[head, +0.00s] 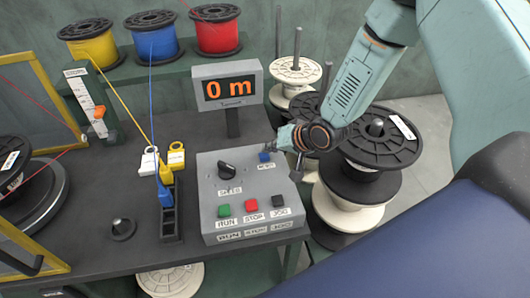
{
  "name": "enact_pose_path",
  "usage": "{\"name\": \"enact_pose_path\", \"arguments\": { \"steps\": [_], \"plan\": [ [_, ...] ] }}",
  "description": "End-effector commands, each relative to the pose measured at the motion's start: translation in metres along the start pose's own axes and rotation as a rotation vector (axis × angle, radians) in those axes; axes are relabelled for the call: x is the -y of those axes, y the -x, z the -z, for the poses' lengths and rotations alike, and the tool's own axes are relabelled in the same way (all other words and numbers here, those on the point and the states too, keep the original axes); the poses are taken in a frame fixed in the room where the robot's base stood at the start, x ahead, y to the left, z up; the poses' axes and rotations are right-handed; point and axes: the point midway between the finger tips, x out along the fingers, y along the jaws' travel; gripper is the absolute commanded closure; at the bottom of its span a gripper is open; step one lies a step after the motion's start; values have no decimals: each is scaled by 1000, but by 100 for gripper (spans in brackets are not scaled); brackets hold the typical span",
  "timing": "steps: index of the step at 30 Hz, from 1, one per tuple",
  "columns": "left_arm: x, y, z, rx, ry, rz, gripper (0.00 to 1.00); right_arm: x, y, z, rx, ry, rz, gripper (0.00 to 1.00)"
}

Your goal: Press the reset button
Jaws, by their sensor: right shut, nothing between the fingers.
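The grey control box (208,190) sits on the dark bench with a black knob, a row of green, red and black buttons along its front, and a blue button (264,156) near its far right corner. The blue button stands apart with its own label, which is too small to read surely; it appears to be the reset button. My right gripper (272,149) is shut and empty, its tip close to the blue button. I cannot tell whether they touch. My left gripper is not in view.
Yellow, blue and red wire spools (152,38) sit at the back. Black and white spools (378,140) stand on the right. A wire guide (168,205) is left of the box.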

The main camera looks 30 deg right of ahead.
Motion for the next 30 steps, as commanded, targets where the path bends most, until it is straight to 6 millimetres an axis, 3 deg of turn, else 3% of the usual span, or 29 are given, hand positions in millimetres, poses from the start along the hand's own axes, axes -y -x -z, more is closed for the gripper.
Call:
{"name": "enact_pose_path", "arguments": {
  "steps": [10,30],
  "plan": [
    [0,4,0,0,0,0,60,2,4,3,0,-1,0,100],
    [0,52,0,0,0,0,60,30,42,31,0,-1,0,100]
  ]
}}
